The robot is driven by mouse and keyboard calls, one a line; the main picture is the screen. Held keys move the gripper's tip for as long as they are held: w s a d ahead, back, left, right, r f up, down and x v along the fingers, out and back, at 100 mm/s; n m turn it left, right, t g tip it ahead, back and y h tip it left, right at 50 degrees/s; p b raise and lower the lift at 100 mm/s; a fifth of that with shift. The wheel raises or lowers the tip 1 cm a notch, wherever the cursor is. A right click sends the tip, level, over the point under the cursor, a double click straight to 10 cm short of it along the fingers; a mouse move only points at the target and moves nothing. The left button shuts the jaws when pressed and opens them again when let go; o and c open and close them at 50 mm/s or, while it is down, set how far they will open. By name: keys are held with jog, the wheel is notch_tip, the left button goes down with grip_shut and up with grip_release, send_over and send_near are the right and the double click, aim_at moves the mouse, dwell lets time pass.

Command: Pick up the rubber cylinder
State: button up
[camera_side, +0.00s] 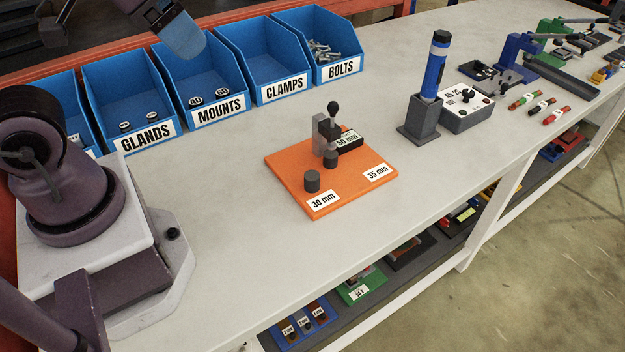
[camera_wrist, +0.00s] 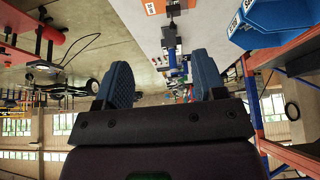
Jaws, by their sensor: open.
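A short dark grey cylinder (camera_side: 312,180) stands upright on an orange board (camera_side: 283,170), near the label reading 30 mm. I cannot tell from the picture which is rubber. My gripper (camera_wrist: 160,78) is open and empty, with its two blue ribbed fingers well apart in the wrist view. In the side view a blue finger shows at the top left, above the bins and far from the board. In the wrist view only a sliver of orange board (camera_wrist: 156,6) shows.
Blue bins labelled glands, mounts (camera_side: 205,88), clamps and bolts (camera_side: 330,45) line the back of the bench. A blue-and-black post in a grey holder (camera_side: 420,131) and a grey switch box (camera_side: 466,110) stand right of the board.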

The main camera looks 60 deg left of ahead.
jog(key=m+g+y, duration=0.4)
jog(key=m+y, duration=0.9)
jog(key=m, duration=0.6)
send_near(313, 177)
jog(key=s, duration=0.1)
jog(key=s+d+f, duration=0.1)
jog(key=s, duration=0.1)
jog(key=shift+s+d+f, duration=0.2)
jog(key=shift+d, duration=0.2)
jog(key=w+r, duration=0.1)
jog(key=w+m+t, duration=0.1)
jog(key=shift+w+r, duration=0.25)
jog(key=shift+r, duration=0.15)
jog(key=x, duration=0.6)
jog(key=shift+a, duration=0.3)
jog(key=shift+x, duration=3.1)
jog(key=c, duration=1)
